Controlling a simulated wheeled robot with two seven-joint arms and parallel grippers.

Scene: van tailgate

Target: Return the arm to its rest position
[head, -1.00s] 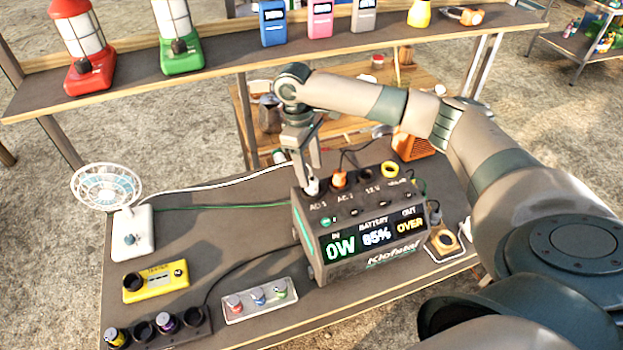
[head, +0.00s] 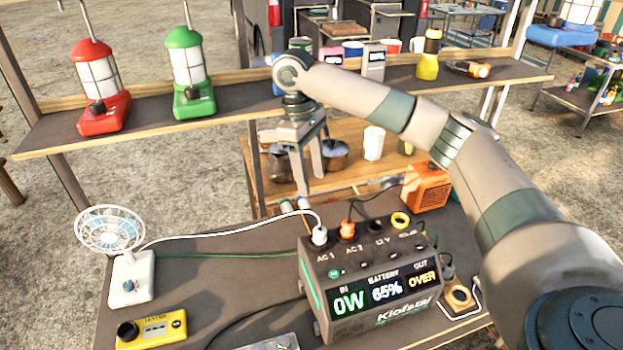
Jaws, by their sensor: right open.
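My right arm comes in from the right, and my right gripper (head: 309,183) hangs pointing down with its fingers apart and empty. It is above and clear of the power station (head: 385,318), in front of the shelf. A white plug (head: 319,236) sits in the AC 1 socket, with its white cable running left to the fan (head: 128,265). An orange plug (head: 347,230) is in AC 2. The display reads 0W in, 65% battery and OVER. My left gripper is not in view.
An orange box (head: 427,187) is behind the station. A yellow tester (head: 152,329) lies front left. The table's middle left is mostly clear.

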